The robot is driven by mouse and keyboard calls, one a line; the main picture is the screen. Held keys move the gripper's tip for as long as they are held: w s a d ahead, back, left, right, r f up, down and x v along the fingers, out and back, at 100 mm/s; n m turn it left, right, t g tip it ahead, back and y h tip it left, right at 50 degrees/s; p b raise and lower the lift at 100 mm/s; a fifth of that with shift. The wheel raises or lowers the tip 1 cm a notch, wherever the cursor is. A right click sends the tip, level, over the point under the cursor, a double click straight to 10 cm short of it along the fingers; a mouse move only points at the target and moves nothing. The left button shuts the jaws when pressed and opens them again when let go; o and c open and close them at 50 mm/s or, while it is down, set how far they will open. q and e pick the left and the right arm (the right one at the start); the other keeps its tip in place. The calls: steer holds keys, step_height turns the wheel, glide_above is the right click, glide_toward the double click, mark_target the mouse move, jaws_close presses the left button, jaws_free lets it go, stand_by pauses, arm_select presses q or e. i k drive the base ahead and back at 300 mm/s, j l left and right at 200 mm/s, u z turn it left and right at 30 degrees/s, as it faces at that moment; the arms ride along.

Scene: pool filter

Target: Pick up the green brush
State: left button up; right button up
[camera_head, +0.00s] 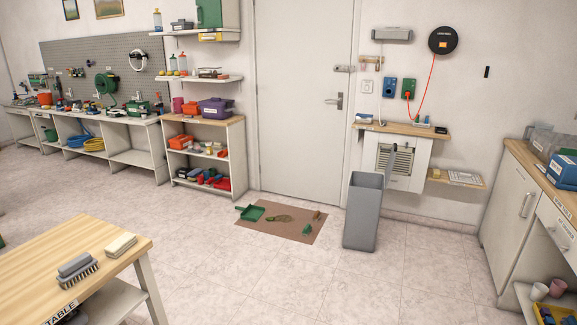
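A brown mat (262,227) lies on the floor in front of the door. On it are a green dustpan (250,212) at the left, a flat olive-green item (279,219) in the middle and a small green item (306,230) at the right. Either of these last two could be the green brush; they are too small to tell. A grey brush with dark bristles (77,270) and a cream block or brush (120,244) lie on the wooden table at the lower left. Neither of my grippers is in view.
The wooden table (60,245) fills the lower left. A tall grey bin (362,212) stands just right of the mat. A shelf unit (241,165) stands behind it, left of the door (303,100). Cabinets (515,205) line the right. The floor between is clear.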

mark_target(308, 228)
steer(key=i, duration=2.3)
steer(key=i+z, duration=0.1)
steer(key=i, duration=0.55)
steer(key=i+j+z, duration=0.15)
steer(key=i, duration=0.45)
steer(key=i+j+z, duration=0.1)
steer(key=i, duration=0.55)
steer(key=j, duration=0.1)
